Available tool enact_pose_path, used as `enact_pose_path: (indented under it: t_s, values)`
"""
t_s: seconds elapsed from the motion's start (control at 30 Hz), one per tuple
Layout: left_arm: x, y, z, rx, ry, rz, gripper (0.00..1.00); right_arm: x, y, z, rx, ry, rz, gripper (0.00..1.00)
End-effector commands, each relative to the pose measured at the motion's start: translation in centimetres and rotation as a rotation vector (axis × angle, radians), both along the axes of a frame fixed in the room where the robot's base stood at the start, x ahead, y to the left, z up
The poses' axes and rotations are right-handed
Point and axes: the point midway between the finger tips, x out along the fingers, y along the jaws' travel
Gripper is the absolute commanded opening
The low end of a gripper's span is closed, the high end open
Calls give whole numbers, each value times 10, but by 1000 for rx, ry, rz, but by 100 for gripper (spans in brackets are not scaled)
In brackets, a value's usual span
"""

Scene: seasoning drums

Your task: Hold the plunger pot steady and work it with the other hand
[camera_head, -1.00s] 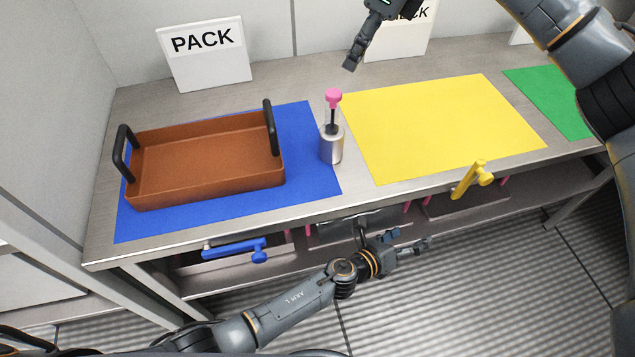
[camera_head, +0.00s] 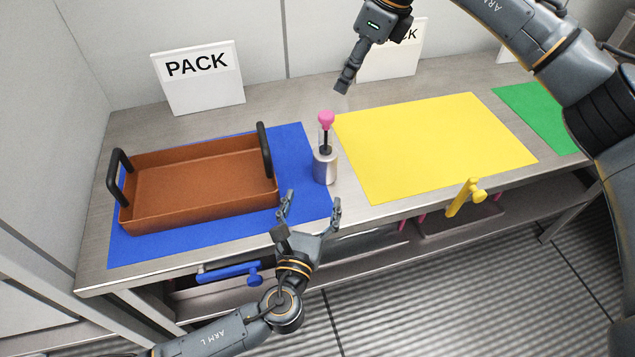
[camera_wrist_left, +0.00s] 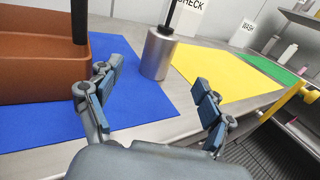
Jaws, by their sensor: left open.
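The plunger pot (camera_head: 326,168) is a small silver cylinder with a black rod and a pink knob (camera_head: 326,119). It stands upright on the bench between the blue and yellow mats. My left gripper (camera_head: 313,202) is open and empty, just in front of the pot, with its fingers pointing toward it. In the left wrist view the pot (camera_wrist_left: 158,55) is ahead, between and beyond the spread fingers, and its knob is out of frame. My right gripper (camera_head: 343,84) hangs above and behind the pot, apart from the knob. Its fingers look close together, but I cannot tell whether it is shut.
A brown tray (camera_head: 200,217) with black handles sits on the blue mat (camera_head: 160,250), left of the pot. The yellow mat (camera_head: 430,150) is bare. Blue (camera_head: 230,272) and yellow (camera_head: 465,197) handles stick out at the bench front. Signs stand at the back.

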Motion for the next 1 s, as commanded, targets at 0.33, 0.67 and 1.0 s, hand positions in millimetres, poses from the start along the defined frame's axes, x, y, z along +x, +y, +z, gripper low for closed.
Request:
enact_pose_path:
  t_s: [0.33,0.67,1.0]
  values:
    - [62,-12,1,0,-4,-1,80,0,0,0,0,0,0,38]
    - [115,-22,1,0,-2,-2,80,0,0,0,0,0,0,38]
    - [129,-25,0,-2,0,-3,80,0,0,0,0,0,0,38]
